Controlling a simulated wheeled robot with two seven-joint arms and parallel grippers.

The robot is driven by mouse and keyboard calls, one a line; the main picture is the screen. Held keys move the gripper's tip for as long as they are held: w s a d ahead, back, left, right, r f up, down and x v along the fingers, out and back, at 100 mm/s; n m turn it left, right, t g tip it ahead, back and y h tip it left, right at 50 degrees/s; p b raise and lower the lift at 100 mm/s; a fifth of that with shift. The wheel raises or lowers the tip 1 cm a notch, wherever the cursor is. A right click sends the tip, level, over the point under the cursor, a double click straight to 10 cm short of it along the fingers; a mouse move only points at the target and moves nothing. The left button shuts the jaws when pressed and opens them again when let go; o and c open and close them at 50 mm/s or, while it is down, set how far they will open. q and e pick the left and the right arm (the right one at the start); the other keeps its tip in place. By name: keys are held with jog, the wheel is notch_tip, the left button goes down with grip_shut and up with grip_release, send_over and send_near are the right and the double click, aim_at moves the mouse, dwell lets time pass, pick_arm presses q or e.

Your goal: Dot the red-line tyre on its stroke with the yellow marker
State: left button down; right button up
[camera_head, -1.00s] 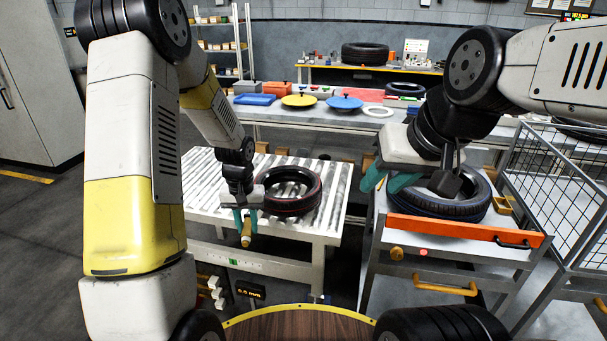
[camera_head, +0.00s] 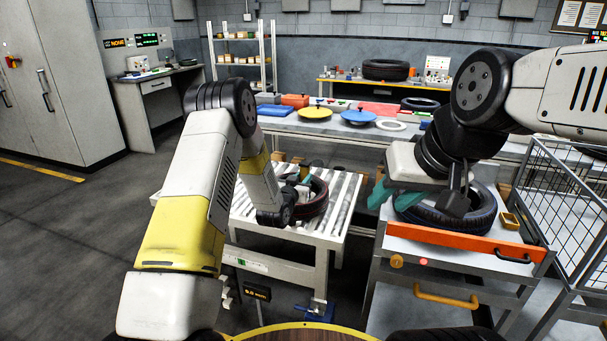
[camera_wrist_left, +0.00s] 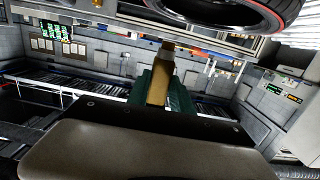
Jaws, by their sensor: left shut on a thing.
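The red-line tyre (camera_head: 314,200) lies flat on the roller table, partly hidden by my left arm. Its black sidewall and red line also show at the top right of the left wrist view (camera_wrist_left: 268,22). My left gripper (camera_head: 302,174) is over the tyre, mostly hidden behind my wrist. In the left wrist view its teal fingers are shut on the yellow marker (camera_wrist_left: 160,76), which looks tan there. The marker appears apart from the tyre in that view; contact cannot be told in the head view. My right gripper (camera_head: 393,198) has its teal fingers apart, beside another tyre.
The other dark tyre (camera_head: 450,215) lies on a grey trolley with an orange front bar (camera_head: 465,242). The roller table (camera_head: 345,200) has bare rollers right of the red-line tyre. A wire cage (camera_head: 565,190) stands at the right. A bench with coloured lids (camera_head: 358,117) is behind.

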pick_arm(q)
jog(key=shift+d+r, duration=0.1)
jog(key=shift+r, duration=0.15)
jog(key=shift+f, duration=2.9)
jog(key=shift+f, duration=0.55)
jog(key=shift+r, duration=0.1)
jog(key=shift+r, duration=3.45)
jog(key=s+a+f+n+y, duration=0.1)
jog(key=s+a+y, duration=0.1)
jog(key=s+a, duration=0.5)
jog(key=s+a+f+n+t+y, duration=0.1)
jog(key=s+a+n+y, duration=0.1)
jog(key=s+a, duration=0.6)
jog(key=shift+s+f+n+y, duration=0.35)
jog(key=shift+s+y, duration=0.25)
jog(key=shift+s, duration=0.3)
